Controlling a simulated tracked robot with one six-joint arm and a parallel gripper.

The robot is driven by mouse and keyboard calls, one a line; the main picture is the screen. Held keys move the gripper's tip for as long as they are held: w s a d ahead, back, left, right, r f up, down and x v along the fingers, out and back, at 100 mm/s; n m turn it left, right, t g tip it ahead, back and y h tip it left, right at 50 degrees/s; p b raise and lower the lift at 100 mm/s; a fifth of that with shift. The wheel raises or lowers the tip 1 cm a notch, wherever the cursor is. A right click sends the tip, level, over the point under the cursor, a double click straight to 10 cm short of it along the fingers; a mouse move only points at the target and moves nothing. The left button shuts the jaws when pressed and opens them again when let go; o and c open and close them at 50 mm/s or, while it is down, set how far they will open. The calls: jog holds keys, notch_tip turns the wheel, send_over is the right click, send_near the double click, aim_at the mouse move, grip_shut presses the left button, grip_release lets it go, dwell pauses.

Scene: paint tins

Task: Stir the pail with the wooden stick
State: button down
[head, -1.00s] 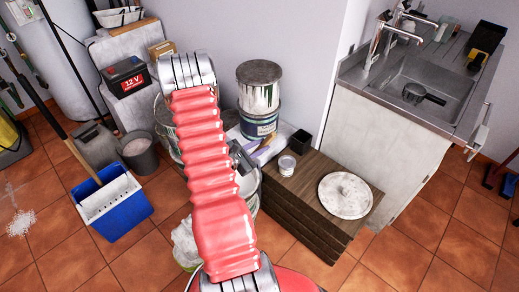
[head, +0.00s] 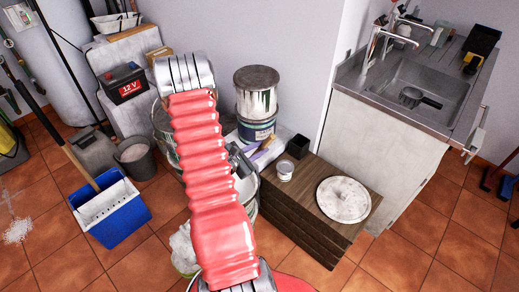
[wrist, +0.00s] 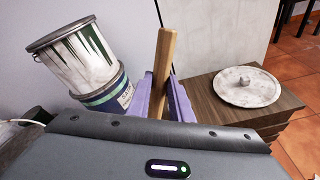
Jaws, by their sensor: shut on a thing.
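The wooden stick (wrist: 164,62) stands nearly upright between the two purple fingers of my gripper (wrist: 164,97) in the wrist view. The fingers are shut on it. In the head view the stick (head: 270,141) and my gripper (head: 261,155) show just right of my red arm. A pale pail (head: 247,196) stands below them, left of the wooden platform, and my arm covers much of it. The stick's lower end is hidden in both views, so I cannot tell whether it is inside the pail.
Two stacked paint tins (head: 256,103) stand behind my gripper by the wall. A wooden platform (head: 300,220) at right bears a round lid (head: 343,199), a small jar (head: 285,169) and a black box (head: 298,145). A sink unit (head: 385,150) stands beyond. A blue bucket (head: 118,222) is at left.

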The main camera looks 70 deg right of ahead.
notch_tip(320, 180, up, 5)
dwell(0.9)
jog(key=w+a+n+t, duration=0.35)
jog(key=w+a, duration=0.35)
jog(key=w, duration=0.3)
jog(key=w+a+n+t+h, duration=0.15)
jog(key=w+a+t, duration=0.25)
jog(key=w+a, duration=0.45)
jog(key=w+a+n+t+y, duration=0.1)
jog(key=w+a+n+t, duration=0.3)
jog(key=w, duration=0.7)
jog(key=w+a+n+t+y, duration=0.2)
jog(key=w+a+n, duration=0.1)
jog(key=a, duration=0.9)
jog(key=w+a+n+t+y, duration=0.2)
jog(key=w+a+t, duration=0.1)
jog(key=a, duration=0.9)
jog(key=w+a+r+n+t+y, duration=0.1)
jog(key=w+a+n+t+y, duration=0.1)
jog(key=a, duration=1)
jog(key=shift+w+a+n+t+y, duration=0.4)
jog(key=shift+w+n, duration=0.4)
jog(key=shift+w, duration=0.4)
